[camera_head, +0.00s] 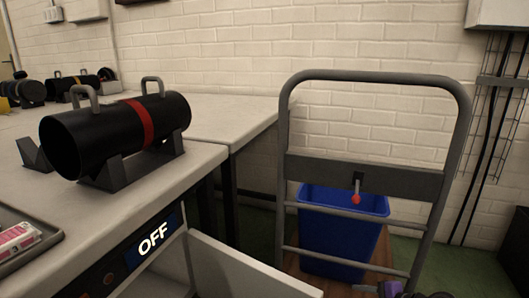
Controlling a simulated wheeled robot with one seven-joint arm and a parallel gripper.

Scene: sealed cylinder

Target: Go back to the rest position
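A small dark and purple piece (392,290) shows at the bottom edge, right of centre. It may be the tip of my arm or gripper, but too little of it shows to tell, and no fingers can be made out. A black cylinder (92,137) with a red band and two grey handles lies on its side in a dark cradle (120,174) on the workbench (205,165).
A grey cart (464,120) holds a blue bin (330,240); a red-tipped lever (357,190) sits on its crossbar. A tray (45,248) lies at left. More cylinders (85,80) stand behind.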

